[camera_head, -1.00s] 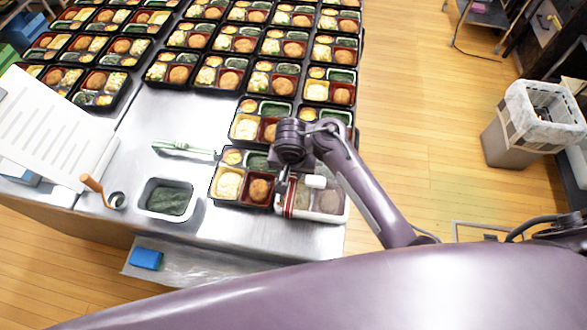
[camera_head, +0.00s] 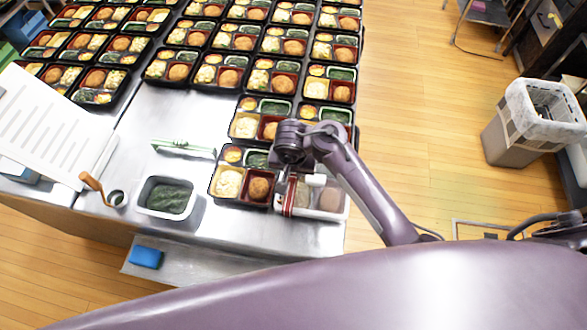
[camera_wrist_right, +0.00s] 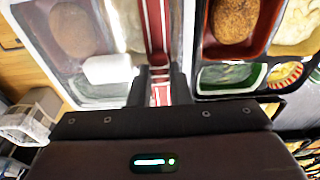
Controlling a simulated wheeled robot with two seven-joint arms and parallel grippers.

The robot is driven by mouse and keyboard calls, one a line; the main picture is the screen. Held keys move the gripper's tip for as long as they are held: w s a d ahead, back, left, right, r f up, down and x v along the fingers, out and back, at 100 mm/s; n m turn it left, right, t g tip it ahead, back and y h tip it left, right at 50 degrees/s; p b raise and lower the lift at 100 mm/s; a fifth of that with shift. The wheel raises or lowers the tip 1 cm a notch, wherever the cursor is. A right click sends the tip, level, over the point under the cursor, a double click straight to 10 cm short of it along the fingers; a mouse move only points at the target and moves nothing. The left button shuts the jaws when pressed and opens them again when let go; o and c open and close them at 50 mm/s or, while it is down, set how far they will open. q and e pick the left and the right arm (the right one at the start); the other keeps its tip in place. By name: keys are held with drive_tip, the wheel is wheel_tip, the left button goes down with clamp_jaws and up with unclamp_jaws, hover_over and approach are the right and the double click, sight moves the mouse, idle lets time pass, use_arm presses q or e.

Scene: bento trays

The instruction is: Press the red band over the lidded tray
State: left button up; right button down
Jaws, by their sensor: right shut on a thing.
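The lidded tray (camera_head: 330,201) lies at the near right corner of the metal table, its clear lid showing pale food beneath. The red band (camera_head: 290,196) runs along the left side of this tray. In the right wrist view the red band (camera_wrist_right: 154,30) is a red strip with pale lines, reaching down between my fingers. My right gripper (camera_head: 284,180) is over the tray's left edge. In the right wrist view my right gripper (camera_wrist_right: 160,92) is shut on the band. Whether the band touches the lid all along is hidden. My left gripper is not in view.
An open bento tray (camera_head: 214,197) stands close on the left of the lidded tray. More filled trays cover the table behind. A tub of greens (camera_head: 167,197), green tongs (camera_head: 184,149) and a wooden-handled ladle (camera_head: 95,186) lie left. A bin (camera_head: 538,120) stands right.

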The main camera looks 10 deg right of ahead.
drive_tip(key=c, duration=0.7)
unclamp_jaws()
drive_tip(key=shift+r, duration=0.1)
wheel_tip(320, 180, up, 2)
drive_tip(key=shift+r+p, duration=0.25)
drive_tip(key=shift+p, duration=0.85)
drive_tip(key=shift+r, duration=2.65)
